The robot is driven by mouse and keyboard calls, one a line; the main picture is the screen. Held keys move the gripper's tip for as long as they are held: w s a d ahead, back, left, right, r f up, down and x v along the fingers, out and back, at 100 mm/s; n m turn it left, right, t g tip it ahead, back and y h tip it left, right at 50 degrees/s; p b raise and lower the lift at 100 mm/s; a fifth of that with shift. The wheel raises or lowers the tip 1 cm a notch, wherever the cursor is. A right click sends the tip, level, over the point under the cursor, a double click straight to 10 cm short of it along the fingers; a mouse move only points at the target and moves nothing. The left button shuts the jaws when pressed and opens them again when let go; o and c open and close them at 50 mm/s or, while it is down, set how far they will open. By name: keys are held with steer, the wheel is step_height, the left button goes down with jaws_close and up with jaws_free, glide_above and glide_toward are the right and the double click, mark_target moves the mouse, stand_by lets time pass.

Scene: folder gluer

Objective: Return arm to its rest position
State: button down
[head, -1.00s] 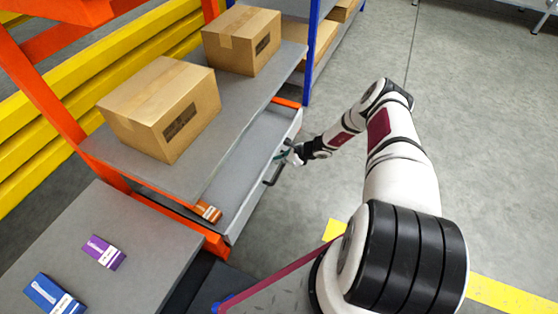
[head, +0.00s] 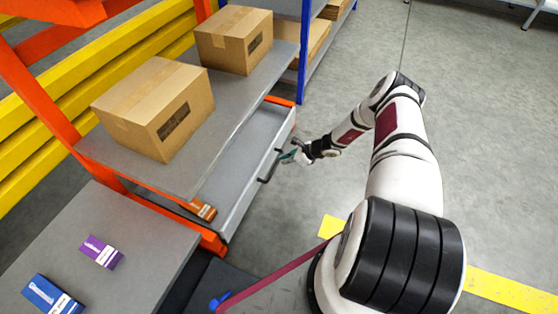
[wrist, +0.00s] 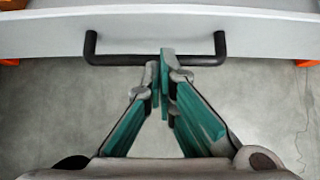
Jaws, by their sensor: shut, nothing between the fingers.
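My gripper (head: 289,157) is at the end of my white arm, in front of the open grey drawer (head: 235,207). In the wrist view my gripper's teal-padded fingers (wrist: 163,68) are shut with nothing between them. Their tips overlap the drawer's black handle (wrist: 150,60) in the picture; I cannot tell if they touch it. The handle also shows in the head view (head: 268,168). The drawer is pulled out under the grey shelf and holds a small orange-brown box (head: 203,210) at its near end.
Two cardboard boxes, a near one (head: 155,110) and a far one (head: 233,40), stand on the grey shelf (head: 195,165). A purple box (head: 101,252) and a blue box (head: 52,295) lie on the near table (head: 140,240). Open floor (head: 480,160) lies to the right.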

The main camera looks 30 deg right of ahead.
steer(key=p+v, duration=0.2)
steer(key=v, duration=0.5)
steer(key=shift+r, duration=0.2)
